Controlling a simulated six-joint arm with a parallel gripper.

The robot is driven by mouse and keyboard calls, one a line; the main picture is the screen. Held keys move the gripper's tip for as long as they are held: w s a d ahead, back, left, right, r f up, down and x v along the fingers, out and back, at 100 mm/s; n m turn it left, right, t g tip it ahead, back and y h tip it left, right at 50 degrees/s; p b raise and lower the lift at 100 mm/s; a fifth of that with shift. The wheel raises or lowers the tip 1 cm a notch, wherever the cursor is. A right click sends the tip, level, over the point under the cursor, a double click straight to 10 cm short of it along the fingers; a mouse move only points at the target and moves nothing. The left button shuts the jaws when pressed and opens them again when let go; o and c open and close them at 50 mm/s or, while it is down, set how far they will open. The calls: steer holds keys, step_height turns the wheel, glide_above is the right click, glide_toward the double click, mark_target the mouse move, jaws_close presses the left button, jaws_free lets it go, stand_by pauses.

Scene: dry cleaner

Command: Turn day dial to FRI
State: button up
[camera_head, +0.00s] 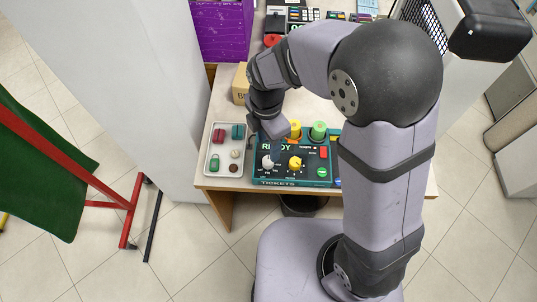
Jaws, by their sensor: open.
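The green ticket machine (263,182) with a dark face and the words READY and TICKETS sits at the table's front edge. A white dial (267,162) is at its left and a yellow dial (295,163) is right of it. Small markings ring the dials, but they are too small to read, so I cannot tell which dial is the day dial or where it points. My gripper (272,148) is over the machine's left part, close to the white dial. It is open. Whether its fingers touch the dial is hidden.
A white tray (210,163) with several small coloured items lies left of the machine. Yellow and green round pieces (318,130) stand behind it. A cardboard box (240,84), a purple crate (222,30) and a red-topped item (272,39) are farther back.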

mark_target(268, 160)
steer(key=shift+s+f+p, duration=0.1)
steer(key=shift+f+p, duration=0.45)
steer(key=shift+f, duration=2.9)
steer(key=shift+c, duration=0.7)
steer(key=c, duration=0.9)
